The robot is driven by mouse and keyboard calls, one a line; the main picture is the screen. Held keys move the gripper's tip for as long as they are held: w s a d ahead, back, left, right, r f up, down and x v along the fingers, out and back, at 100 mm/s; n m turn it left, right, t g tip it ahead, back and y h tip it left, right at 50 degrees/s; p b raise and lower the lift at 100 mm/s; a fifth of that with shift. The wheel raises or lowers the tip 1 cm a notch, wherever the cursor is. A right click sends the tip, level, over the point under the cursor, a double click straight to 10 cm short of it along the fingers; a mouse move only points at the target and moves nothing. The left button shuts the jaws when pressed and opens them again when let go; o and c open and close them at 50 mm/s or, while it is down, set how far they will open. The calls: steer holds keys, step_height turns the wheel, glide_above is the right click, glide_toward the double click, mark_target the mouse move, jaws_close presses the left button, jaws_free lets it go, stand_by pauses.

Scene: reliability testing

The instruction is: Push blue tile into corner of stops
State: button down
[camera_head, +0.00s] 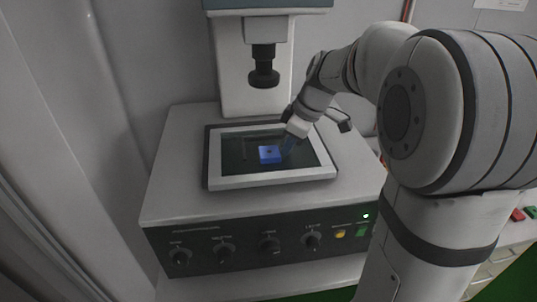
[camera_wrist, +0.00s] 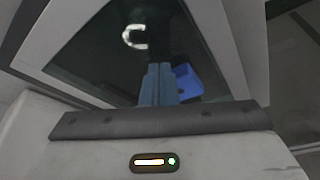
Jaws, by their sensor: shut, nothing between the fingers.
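The blue tile (camera_head: 270,154) lies on the dark glass plate (camera_head: 306,157) inside a pale frame. It has a dark mark in its middle. My gripper (camera_head: 285,150) is shut and empty, its bluish fingers pointing down close to the tile's right side; I cannot tell whether they touch it. In the wrist view the shut fingers (camera_wrist: 158,84) partly hide the tile (camera_wrist: 187,84), which shows just right of them. A thin, faint upright shape (camera_head: 243,148) stands left of the tile, perhaps one of the stops. The corner of the stops is not clear.
A microscope-like column with a black lens (camera_head: 263,75) hangs above and behind the plate. The pale frame (camera_head: 213,165) rings the plate. The machine's front panel (camera_head: 250,245) carries several knobs and lit buttons. In the wrist view a white C-shaped mark (camera_wrist: 129,40) shows on the dark plate.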

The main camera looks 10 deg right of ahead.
mark_target(272, 151)
steer(key=shift+a, duration=1.8)
steer(key=shift+w+d+p+v, duration=0.15)
steer(key=shift+p+v, duration=0.2)
steer(key=shift+v, duration=0.4)
steer(key=shift+w+d+p+v, duration=0.1)
steer(key=shift+p+v, duration=0.2)
steer(key=shift+v, duration=0.45)
steer(key=shift+w+d+p+v, duration=0.15)
steer(key=shift+p+v, duration=0.2)
steer(key=shift+v, duration=0.4)
steer(key=shift+f, duration=0.1)
